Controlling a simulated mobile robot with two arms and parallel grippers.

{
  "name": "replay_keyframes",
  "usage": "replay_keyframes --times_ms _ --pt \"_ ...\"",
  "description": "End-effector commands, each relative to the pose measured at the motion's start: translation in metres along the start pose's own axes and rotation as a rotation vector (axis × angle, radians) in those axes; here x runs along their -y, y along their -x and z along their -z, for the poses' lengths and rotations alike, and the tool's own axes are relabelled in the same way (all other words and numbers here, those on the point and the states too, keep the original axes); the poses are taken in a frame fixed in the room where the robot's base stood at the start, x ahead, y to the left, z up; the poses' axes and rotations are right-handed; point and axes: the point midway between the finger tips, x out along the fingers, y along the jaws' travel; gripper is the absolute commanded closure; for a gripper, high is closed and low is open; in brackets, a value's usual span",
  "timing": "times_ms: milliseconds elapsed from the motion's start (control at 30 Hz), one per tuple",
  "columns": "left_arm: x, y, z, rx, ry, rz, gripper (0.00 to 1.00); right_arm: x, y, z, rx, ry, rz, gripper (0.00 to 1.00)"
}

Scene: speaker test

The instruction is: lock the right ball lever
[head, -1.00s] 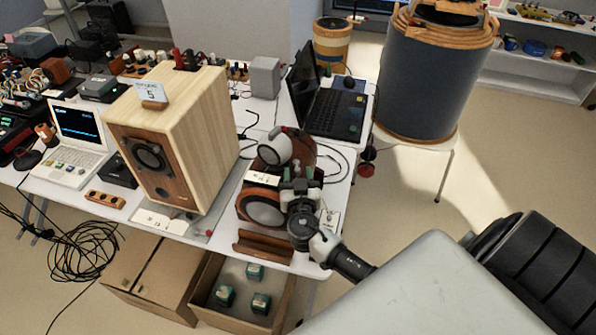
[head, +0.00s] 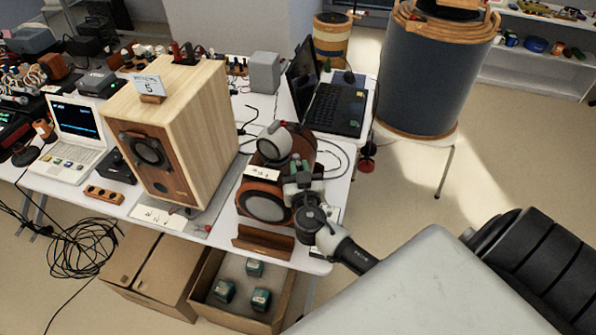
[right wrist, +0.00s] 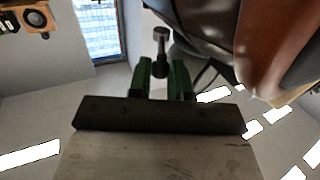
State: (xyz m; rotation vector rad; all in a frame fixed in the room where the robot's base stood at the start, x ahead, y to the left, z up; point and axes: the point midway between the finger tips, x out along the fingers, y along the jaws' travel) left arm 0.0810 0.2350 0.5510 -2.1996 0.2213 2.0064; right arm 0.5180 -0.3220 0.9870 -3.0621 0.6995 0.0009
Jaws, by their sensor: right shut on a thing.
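A brown ball-shaped speaker (head: 268,178) with a round grey front stands near the front right of the table. My right gripper (head: 301,171) is at its right side. In the right wrist view, the green fingers of my right gripper (right wrist: 163,80) are shut on a dark lever (right wrist: 161,42), whose rounded end sticks up beyond the fingertips. The brown, glossy speaker body (right wrist: 285,40) fills the upper right there. The lever's base is hidden, and the lever cannot be made out in the head view. My left gripper is not in view.
A large wooden speaker (head: 205,120) stands left of the ball speaker. A brown wooden stand (head: 262,243) lies at the table's front edge, above an open carton (head: 205,292). A black laptop (head: 335,108) and cables are behind. A big dark drum (head: 425,80) stands at the back right.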

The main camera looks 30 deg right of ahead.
Motion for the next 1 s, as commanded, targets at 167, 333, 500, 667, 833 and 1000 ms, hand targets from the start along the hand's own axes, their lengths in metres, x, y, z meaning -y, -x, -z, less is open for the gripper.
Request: replay_keyframes --times_ms 167,333,500,667,833,1000 --pt "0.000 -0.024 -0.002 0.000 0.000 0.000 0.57 -0.009 0.000 -0.006 -0.004 0.002 0.113 1.00" --pt "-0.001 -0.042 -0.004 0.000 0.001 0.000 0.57 -0.018 -0.002 -0.006 -0.003 0.003 0.263 1.00" --pt "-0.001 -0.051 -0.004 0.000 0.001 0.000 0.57 -0.027 -0.006 -0.003 -0.003 0.004 0.423 1.00" --pt "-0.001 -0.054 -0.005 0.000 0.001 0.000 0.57 -0.036 -0.011 -0.001 -0.002 0.009 0.576 1.00" --pt "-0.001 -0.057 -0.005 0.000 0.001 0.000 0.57 -0.043 -0.018 -0.001 -0.001 0.009 0.735 1.00" --pt "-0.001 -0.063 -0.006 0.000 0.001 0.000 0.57 -0.050 -0.025 -0.001 -0.001 0.010 0.880 1.00"
